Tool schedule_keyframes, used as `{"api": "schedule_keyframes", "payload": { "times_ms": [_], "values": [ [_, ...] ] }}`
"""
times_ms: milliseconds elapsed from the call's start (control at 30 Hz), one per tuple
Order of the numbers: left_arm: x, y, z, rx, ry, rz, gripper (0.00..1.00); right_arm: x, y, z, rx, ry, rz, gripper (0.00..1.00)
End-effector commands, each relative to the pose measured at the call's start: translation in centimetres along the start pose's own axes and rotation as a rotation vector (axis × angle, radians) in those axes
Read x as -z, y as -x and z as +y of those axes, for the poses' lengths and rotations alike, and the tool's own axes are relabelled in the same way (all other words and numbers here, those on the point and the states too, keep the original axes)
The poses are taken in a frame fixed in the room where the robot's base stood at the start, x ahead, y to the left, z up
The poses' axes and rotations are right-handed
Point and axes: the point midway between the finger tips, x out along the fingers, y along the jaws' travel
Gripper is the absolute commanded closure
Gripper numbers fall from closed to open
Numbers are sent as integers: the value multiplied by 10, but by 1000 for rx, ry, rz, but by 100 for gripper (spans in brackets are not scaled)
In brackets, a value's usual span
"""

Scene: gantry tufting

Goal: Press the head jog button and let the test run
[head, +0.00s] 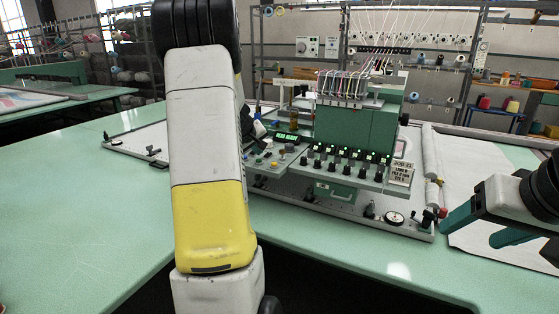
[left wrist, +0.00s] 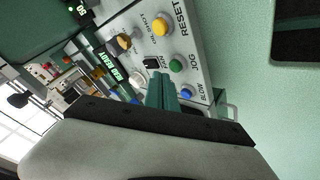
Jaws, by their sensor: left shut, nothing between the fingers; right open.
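The control panel (left wrist: 203,68) with coloured buttons fills the middle of the left wrist view. The green button (left wrist: 176,62) beside the label JOG is just right of and above my left gripper's (left wrist: 158,76) teal fingertips. The fingers are shut with nothing between them, over the panel face. I cannot tell whether the tips touch it. In the head view my left arm hides part of the panel (head: 262,163) and the left fingers are not clear. My right gripper (head: 450,222) is open and empty at the right.
A lit display (head: 287,137) seems to read HEAD READY. Knobs line the machine's front, with a JOB 23 sign (head: 400,173). The green table (head: 85,225) is clear at left.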

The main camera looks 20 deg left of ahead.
Motion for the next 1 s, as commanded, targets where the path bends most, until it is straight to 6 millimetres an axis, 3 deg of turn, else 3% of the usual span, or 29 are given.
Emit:
{"api": "schedule_keyframes", "payload": {
  "times_ms": [1000],
  "values": [
    [-6, -9, -6, 0, 1, 0, 100, 0, 0, 0, 0, 0, 0, 34]
  ]
}}
